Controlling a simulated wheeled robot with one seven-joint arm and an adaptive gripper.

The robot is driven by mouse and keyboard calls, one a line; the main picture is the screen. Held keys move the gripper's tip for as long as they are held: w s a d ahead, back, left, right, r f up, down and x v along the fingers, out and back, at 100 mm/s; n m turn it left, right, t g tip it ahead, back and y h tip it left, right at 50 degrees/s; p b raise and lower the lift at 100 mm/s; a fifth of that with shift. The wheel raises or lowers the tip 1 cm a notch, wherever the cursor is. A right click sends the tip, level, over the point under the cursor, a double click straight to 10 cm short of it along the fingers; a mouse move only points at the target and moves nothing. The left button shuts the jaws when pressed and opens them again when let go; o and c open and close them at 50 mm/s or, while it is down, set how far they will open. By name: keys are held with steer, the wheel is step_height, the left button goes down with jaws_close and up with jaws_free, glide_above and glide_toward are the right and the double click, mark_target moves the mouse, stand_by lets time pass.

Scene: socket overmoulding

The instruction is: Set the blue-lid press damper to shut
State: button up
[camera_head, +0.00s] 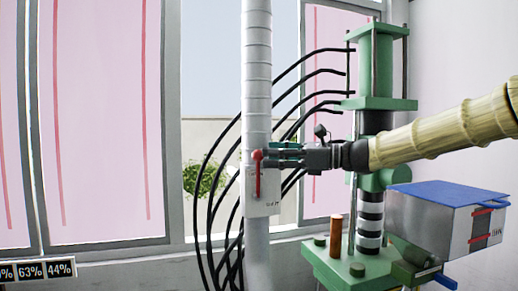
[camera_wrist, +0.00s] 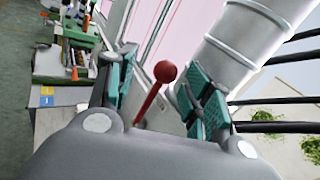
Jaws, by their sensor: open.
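The damper's red lever with a ball knob (camera_head: 257,176) is on a white plate (camera_head: 269,207) on the pale vertical duct (camera_head: 257,80). In the head view its knob is at the top and its rod runs straight down. The plate's lettering is too small to read. My gripper (camera_head: 270,154) is open beside the knob, pointing left. In the wrist view the red knob (camera_wrist: 166,71) shows between the teal finger pads of my gripper (camera_wrist: 160,90), with visible gaps on both sides. I cannot tell how deep it sits between them. The box with the blue lid (camera_head: 447,194) is at right.
A green press (camera_head: 375,68) stands right of the duct, behind my arm. Windows line the wall behind. A percentage display (camera_head: 38,270) is at lower left. The wrist view shows a cluttered green bench (camera_wrist: 62,66).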

mark_target(259, 158)
steer(key=w+a, duration=0.1)
steer(key=w+a+f+p, duration=0.1)
steer(key=w+a, duration=0.1)
steer(key=shift+w+a, duration=0.1)
steer(key=shift+w, duration=0.1)
steer(key=shift+s+a+r+p, duration=0.2)
steer(key=shift+s+a, duration=0.1)
steer(key=shift+s, duration=0.1)
steer(key=shift+s+a+r+p, duration=0.15)
steer(key=shift+s+a+p, duration=0.1)
steer(key=shift+s, duration=0.15)
steer(key=shift+w+a+f, duration=0.1)
steer(key=shift+w+f, duration=0.3)
steer(key=shift+w, duration=0.25)
steer(key=shift+s+r, duration=0.25)
steer(key=shift+s, duration=0.15)
steer(key=c, duration=1)
jaws_close()
steer(key=shift+f, duration=0.1)
